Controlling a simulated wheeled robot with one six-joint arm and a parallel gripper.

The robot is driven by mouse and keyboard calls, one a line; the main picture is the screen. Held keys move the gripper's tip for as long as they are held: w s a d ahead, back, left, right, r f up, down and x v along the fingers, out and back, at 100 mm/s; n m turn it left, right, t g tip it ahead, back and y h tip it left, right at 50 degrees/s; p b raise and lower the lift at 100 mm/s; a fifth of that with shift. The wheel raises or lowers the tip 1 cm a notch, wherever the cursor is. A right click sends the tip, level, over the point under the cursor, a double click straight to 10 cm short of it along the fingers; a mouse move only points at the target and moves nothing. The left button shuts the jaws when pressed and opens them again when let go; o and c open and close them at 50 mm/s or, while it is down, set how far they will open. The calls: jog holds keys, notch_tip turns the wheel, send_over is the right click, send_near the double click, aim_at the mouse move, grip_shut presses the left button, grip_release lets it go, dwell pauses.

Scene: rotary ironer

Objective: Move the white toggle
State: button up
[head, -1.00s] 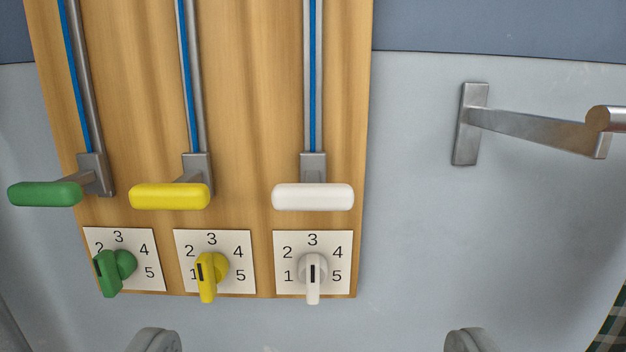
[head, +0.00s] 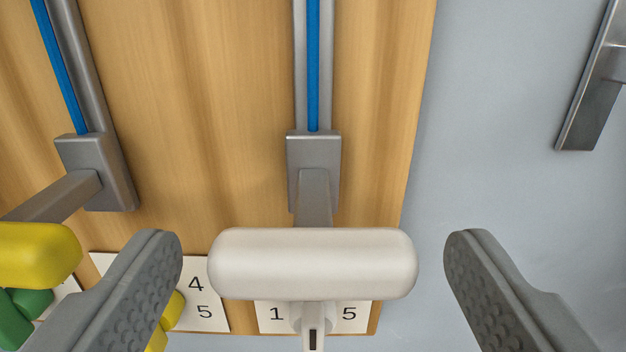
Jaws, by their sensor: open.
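The white toggle (head: 312,264) is a rounded white bar on a grey stem, at the lower end of a vertical slot with a blue strip (head: 313,70). It lies level across the middle of the view. My gripper (head: 312,262) is open, with one grey finger to the left of the toggle and the other to its right. There is a gap between each finger and the toggle's ends. Below the toggle, the white knob (head: 312,322) shows in part on its number plate; the toggle hides much of that plate.
The yellow toggle (head: 38,254) is at the left, near my left finger. A green part (head: 22,312) and a yellow knob (head: 172,312) show partly below it. The wooden panel (head: 220,110) ends right of the white toggle. A metal bracket (head: 590,95) is at the upper right.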

aim_at(313, 212)
jog(key=shift+w, duration=1.15)
